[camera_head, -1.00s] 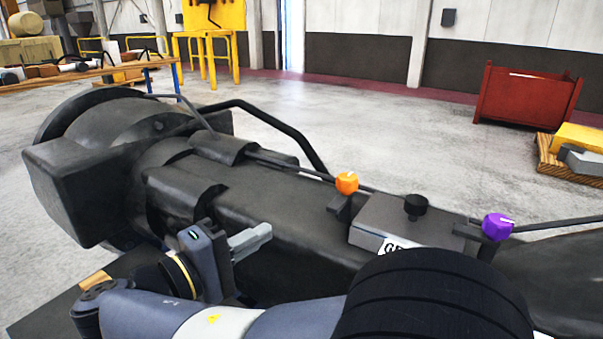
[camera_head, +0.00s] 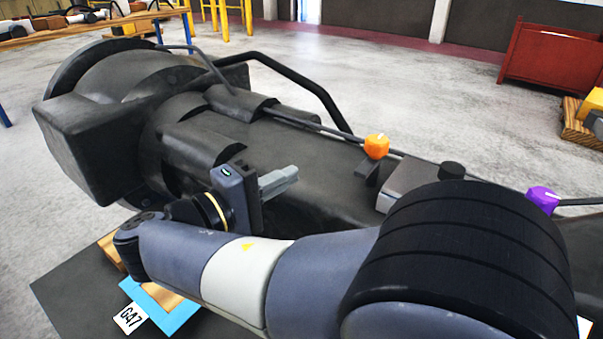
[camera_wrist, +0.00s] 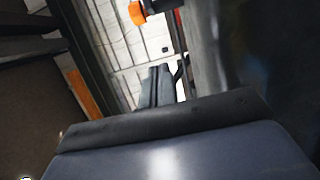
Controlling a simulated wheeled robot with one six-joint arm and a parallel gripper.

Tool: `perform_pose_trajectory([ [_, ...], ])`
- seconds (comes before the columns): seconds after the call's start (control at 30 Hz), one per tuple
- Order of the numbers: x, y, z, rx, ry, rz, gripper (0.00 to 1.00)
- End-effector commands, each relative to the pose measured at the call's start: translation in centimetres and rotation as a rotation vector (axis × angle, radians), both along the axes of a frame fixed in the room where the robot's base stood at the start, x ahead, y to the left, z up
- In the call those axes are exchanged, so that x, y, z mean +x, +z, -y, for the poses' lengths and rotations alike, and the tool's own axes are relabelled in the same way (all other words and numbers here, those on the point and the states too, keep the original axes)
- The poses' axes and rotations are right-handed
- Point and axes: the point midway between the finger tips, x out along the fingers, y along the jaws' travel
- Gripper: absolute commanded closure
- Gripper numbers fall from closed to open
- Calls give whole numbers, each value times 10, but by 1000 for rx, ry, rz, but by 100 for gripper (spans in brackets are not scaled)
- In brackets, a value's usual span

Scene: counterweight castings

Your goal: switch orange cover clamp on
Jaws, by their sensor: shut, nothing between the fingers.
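The orange cover clamp (camera_head: 377,146) is a small faceted orange knob on a dark stem, on the upper side of the dark grey casting (camera_head: 310,151). It also shows at the top of the wrist view (camera_wrist: 137,13), partly cut off by the frame edge. My gripper (camera_head: 293,174) is shut and empty. It is in front of the casting and to the left of the orange clamp, apart from it. In the wrist view my gripper's fingers (camera_wrist: 157,74) are together, with nothing between them.
A bent dark bar (camera_head: 300,76) rises behind the casting. A red bin (camera_head: 551,56) stands at the back right. Open floor lies behind.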

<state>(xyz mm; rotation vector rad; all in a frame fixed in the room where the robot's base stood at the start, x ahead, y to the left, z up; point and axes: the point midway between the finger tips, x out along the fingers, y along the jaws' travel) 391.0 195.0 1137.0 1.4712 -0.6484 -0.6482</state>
Motion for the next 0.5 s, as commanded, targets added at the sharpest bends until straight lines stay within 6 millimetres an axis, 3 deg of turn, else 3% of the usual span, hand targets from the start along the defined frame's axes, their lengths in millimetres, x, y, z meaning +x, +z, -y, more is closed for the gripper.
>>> perform_pose_trajectory([
  [0.4, 55, 2, 62, 0, -6, 0, 100],
  [0.5, 49, 2, 74, 1, -1, 1, 100],
])
